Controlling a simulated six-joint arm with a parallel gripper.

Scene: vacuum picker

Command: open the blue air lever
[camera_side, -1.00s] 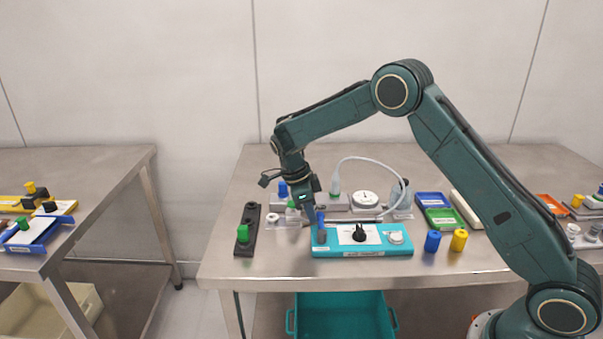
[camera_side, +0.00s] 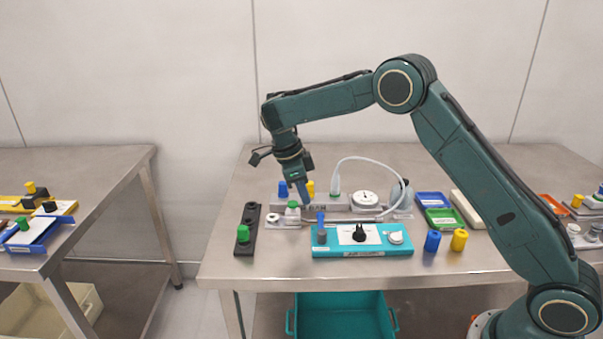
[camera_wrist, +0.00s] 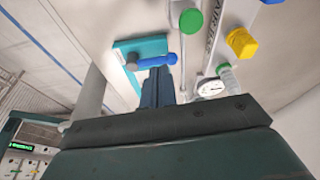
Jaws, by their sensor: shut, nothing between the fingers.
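The blue lever (camera_side: 320,220) is on the left end of a teal panel (camera_side: 362,253), above a grey round pivot (camera_side: 322,237). In the side view it points up the picture from the pivot. In the wrist view the lever (camera_wrist: 157,62) extends rightward from its grey pivot (camera_wrist: 131,64). My gripper (camera_side: 304,200) is shut and empty, pointing down, up and left of the lever in the side view, apparently apart from it. In the wrist view my fingers (camera_wrist: 158,82) overlap the lever's lower edge; contact cannot be told.
A black knob (camera_side: 359,233) and a white knob (camera_side: 396,238) share the panel. Behind are a gauge (camera_side: 365,198), a hose and a green-capped part (camera_side: 293,206). A black plate with a green peg (camera_side: 243,233) stands left. Blue (camera_side: 432,241) and yellow (camera_side: 459,240) cylinders stand right.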

